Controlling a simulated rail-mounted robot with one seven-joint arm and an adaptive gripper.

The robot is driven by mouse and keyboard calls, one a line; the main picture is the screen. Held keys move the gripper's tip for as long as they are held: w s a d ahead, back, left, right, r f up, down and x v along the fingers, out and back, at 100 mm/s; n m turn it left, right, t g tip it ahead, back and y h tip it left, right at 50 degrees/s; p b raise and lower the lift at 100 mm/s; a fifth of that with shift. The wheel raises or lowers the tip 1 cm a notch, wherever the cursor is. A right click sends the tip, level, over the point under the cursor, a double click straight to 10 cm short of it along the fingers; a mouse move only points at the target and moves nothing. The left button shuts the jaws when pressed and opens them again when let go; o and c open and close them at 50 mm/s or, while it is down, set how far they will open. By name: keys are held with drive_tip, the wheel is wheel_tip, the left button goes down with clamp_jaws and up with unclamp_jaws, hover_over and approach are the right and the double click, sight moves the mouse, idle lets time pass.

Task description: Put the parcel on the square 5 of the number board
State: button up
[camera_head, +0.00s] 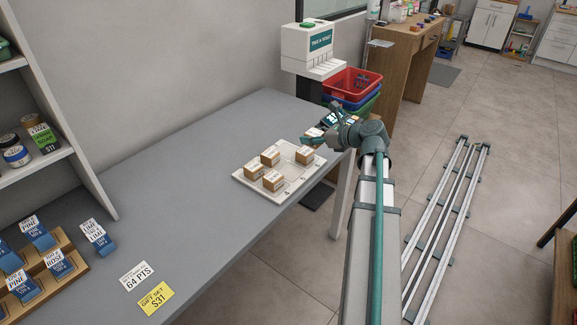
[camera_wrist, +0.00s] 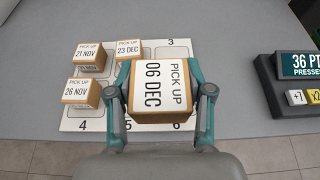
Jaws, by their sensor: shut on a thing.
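The held parcel (camera_wrist: 162,118) is a brown box with a white label reading "PICK UP 06 DEC". My gripper (camera_wrist: 160,82) is shut on its two sides. The parcel also shows in the head view (camera_head: 305,156), at the board's far right part. The white number board (camera_wrist: 70,126) lies on the grey counter. In the wrist view the parcel appears above it, between the columns of 5 and 6, hiding much of both squares; their printed numbers show below it. Whether it touches the board I cannot tell.
Parcels "21 NOV" (camera_wrist: 90,57), "23 DEC" (camera_wrist: 129,49) and "26 NOV" (camera_wrist: 81,92) stand on the board's left and upper middle squares; "26 NOV" is on square 4. A points display (camera_wrist: 300,65) with buttons stands to the right. The counter (camera_head: 190,160) left of the board is clear.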

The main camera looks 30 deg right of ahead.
hover_over(289, 171)
wheel_tip(289, 171, down, 7)
drive_tip(key=shift+w+d+r, duration=0.1)
drive_tip(key=shift+a+f, duration=0.2)
drive_tip(key=shift+f, duration=1.55)
drive_tip(key=shift+f, duration=0.1)
drive_tip(key=o, duration=1.2)
drive_tip(key=shift+s+d+r, duration=0.1)
drive_tip(key=shift+s+r, duration=0.1)
drive_tip(key=v, duration=1.1)
drive_tip(key=shift+s+r, duration=0.15)
drive_tip(key=shift+r, duration=0.05)
drive_tip(key=shift+d, duration=0.1)
